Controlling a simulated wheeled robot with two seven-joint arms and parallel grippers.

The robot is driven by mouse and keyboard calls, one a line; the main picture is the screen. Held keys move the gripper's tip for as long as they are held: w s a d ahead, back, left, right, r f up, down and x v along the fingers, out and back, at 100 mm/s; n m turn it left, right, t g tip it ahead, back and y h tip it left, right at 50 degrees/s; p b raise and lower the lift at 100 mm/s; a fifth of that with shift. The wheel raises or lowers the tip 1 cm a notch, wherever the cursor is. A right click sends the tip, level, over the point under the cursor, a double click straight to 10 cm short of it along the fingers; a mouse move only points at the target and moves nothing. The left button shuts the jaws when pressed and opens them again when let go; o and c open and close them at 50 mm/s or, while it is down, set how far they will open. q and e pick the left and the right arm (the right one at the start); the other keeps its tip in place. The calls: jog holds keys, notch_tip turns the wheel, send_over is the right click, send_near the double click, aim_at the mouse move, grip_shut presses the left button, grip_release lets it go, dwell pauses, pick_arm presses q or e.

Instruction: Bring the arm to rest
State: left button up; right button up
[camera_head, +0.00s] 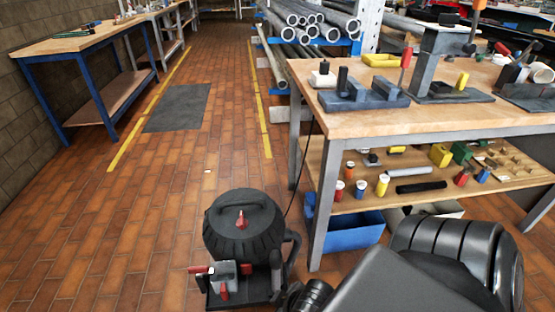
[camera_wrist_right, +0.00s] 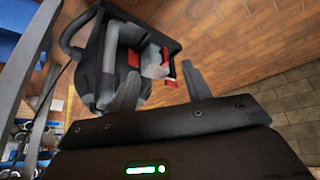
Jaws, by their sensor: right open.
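My right arm (camera_head: 400,275) comes in at the bottom right of the head view as dark rounded links, low in front of the workbench. Its gripper shows in the right wrist view (camera_wrist_right: 160,80). The two fingers stand apart with nothing between them, so it is open and empty. Beyond the fingers is a black floor machine, and I cannot tell the exact gap to it. My left arm and left gripper are not in view.
The black machine (camera_head: 243,225) with red parts stands on the brick floor, with a cable rising beside the bench. The wooden workbench (camera_head: 440,118) at right carries fixtures and tools. A blue-legged table (camera_head: 75,42) stands at left.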

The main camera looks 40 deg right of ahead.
dwell(0.5)
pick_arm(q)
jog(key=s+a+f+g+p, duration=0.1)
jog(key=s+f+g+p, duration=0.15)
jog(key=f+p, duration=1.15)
pick_arm(e)
jog(key=s+d+f+g+b, duration=0.1)
jog(key=s+f+g+b, duration=0.15)
jog(key=f, duration=1.35)
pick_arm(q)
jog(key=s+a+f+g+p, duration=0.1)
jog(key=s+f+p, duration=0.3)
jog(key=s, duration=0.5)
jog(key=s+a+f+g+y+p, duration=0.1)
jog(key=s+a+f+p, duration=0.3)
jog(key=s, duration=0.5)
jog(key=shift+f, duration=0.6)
pick_arm(e)
jog(key=s+d+f+g, duration=0.1)
jog(key=s+d+f, duration=0.1)
jog(key=s, duration=0.7)
jog(key=s+d+f+g+h, duration=0.1)
jog(key=s+d+f, duration=0.2)
jog(key=s, duration=0.6)
notch_tip(320, 180, down, 2)
jog(key=shift+f, duration=0.1)
